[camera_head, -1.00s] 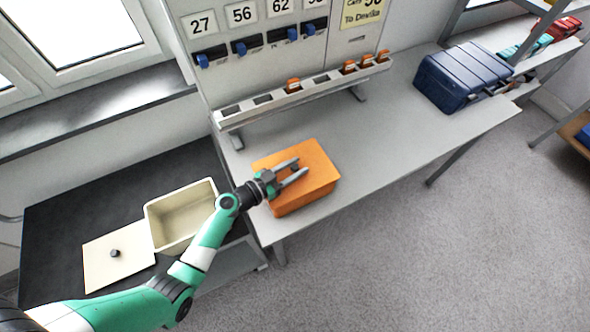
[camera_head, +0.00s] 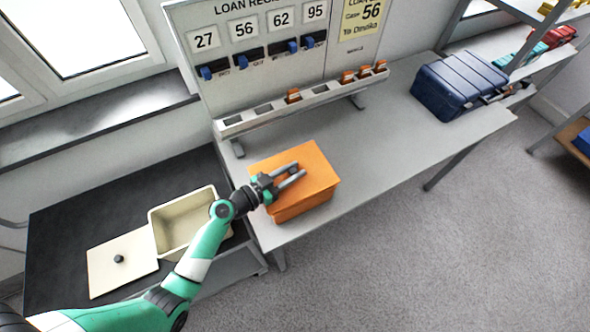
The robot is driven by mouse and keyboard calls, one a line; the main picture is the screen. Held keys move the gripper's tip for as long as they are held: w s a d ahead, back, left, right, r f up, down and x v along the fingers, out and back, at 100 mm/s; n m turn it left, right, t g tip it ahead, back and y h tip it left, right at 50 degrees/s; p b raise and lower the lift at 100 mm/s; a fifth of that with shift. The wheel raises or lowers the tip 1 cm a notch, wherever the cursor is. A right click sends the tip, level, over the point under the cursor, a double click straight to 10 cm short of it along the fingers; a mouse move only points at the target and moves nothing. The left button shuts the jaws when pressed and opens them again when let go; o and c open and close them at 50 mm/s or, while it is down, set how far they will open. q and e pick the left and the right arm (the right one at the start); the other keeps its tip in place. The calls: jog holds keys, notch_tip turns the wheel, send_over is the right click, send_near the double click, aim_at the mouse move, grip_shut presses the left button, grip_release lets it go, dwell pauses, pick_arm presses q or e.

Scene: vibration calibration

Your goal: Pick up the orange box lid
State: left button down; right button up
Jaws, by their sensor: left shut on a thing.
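The orange box (camera_head: 308,206) stands on the grey workbench, near its front left corner. Its flat orange lid (camera_head: 316,164) is on top, with a seam line along the front side. I cannot tell whether the lid is raised at all. My left gripper (camera_head: 300,168) reaches over the lid from the left, its two fingers lying close above the top. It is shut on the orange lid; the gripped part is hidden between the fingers. My right gripper is not in view.
A cream open box (camera_head: 157,232) and its cream lid with a dark knob (camera_head: 105,273) are on the black surface at left. A slotted rail (camera_head: 330,92) with orange pieces stands behind the orange box. A blue case (camera_head: 455,88) is further right; bench between is clear.

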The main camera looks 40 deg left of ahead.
aim_at(286, 176)
pick_arm(q)
jog(key=s+r, duration=0.1)
jog(key=s+d+r+p, duration=0.1)
jog(key=s+r, duration=0.1)
jog(key=s+d+r+p, duration=0.1)
jog(key=r, duration=0.1)
jog(key=shift+s+r, duration=0.1)
jog(key=shift+s, duration=0.05)
jog(key=s+d+r, duration=0.3)
jog(key=s, duration=0.4)
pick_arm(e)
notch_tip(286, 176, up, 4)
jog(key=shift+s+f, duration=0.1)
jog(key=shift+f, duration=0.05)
